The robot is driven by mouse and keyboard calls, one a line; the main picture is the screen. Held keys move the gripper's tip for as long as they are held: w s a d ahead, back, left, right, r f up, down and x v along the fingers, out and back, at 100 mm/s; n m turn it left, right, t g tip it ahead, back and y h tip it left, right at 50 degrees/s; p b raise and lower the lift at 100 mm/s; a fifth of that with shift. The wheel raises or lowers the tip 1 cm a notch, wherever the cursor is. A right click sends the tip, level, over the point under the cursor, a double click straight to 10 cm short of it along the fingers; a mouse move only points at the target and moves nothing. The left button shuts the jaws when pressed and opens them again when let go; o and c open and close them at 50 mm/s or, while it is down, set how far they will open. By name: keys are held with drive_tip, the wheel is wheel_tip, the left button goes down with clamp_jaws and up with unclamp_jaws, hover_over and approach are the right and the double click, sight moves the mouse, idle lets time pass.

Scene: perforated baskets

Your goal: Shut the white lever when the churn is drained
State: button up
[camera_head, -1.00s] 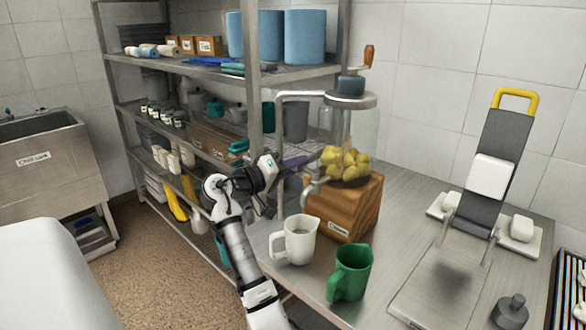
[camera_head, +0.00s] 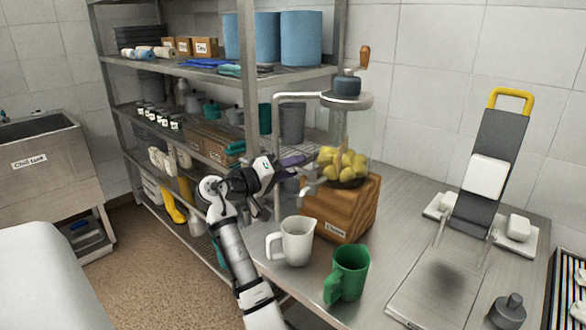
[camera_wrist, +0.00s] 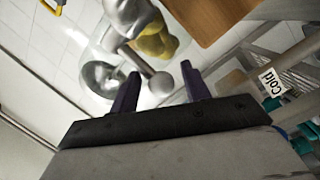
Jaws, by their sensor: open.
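The churn is a clear glass jar with yellow lumps (camera_head: 342,164) low inside, on a wooden block (camera_head: 342,208); I see no liquid around the lumps. A pale curved part (camera_head: 310,190) sticks out at its lower left. In the wrist view a pale lever (camera_wrist: 142,62) ends in a round knob (camera_wrist: 161,84) that appears between my fingers. My gripper (camera_head: 298,160) has purple fingers and is beside the jar's left side; in the wrist view my gripper (camera_wrist: 162,84) is open. Contact with the lever cannot be told. A white jug (camera_head: 297,243) stands below the pale part.
A green jug (camera_head: 347,274) stands right of the white jug near the counter's front edge. A metal shelf rack (camera_head: 250,110) stands close behind my arm. A dark slanted stand (camera_head: 492,165) with a yellow handle is at the right. Bare steel counter (camera_head: 400,215) lies between.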

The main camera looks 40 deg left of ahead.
drive_tip(key=b+v, duration=0.3)
drive_tip(key=v, duration=1)
drive_tip(key=shift+s, duration=0.15)
